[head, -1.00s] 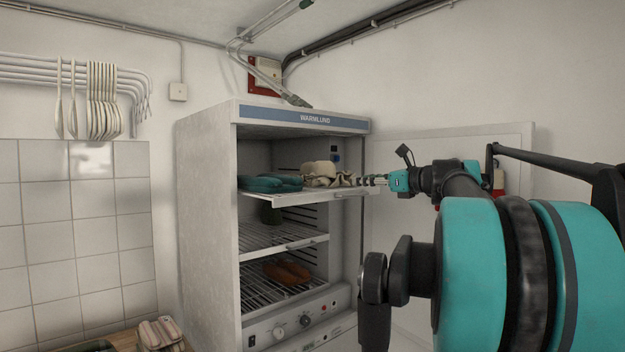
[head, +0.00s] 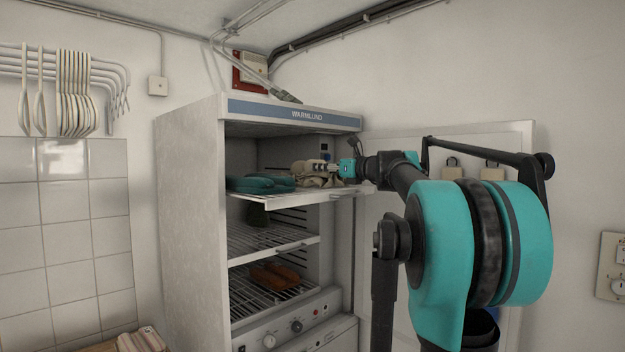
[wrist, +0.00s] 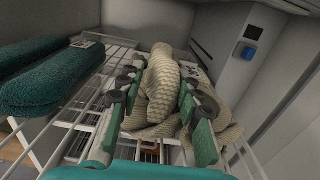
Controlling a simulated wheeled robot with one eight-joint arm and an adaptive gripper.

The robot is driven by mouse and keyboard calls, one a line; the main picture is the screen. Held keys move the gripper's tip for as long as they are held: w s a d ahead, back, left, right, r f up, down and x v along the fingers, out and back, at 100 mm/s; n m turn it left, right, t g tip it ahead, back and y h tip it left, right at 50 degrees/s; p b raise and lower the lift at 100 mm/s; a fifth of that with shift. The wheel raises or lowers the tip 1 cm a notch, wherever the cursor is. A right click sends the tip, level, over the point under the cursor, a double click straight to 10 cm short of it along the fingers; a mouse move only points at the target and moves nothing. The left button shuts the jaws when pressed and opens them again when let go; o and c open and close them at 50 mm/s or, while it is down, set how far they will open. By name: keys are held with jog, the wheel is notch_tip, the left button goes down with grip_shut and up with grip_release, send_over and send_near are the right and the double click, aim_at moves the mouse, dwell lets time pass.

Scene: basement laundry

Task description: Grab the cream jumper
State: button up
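The cream jumper (head: 312,181) lies folded on the pulled-out top wire shelf of the drying cabinet. It is a knitted bundle in the wrist view (wrist: 160,88). My gripper (head: 322,167) reaches in over the shelf from the right. In the wrist view its two green fingers (wrist: 159,86) are spread apart, with a raised fold of the jumper between them. More of the jumper bulges out beyond the right finger. The fingers look open around the fold; whether their pads touch the wool is hard to tell.
Folded teal garments (head: 262,183) lie left of the jumper on the same shelf (head: 300,198). The cabinet's side wall (wrist: 235,85) stands close on the right.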

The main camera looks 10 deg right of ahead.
aim_at(308, 167)
jog(key=shift+x, duration=3.55)
jog(key=shift+d+f, duration=0.1)
jog(key=shift+d, duration=0.05)
grip_shut()
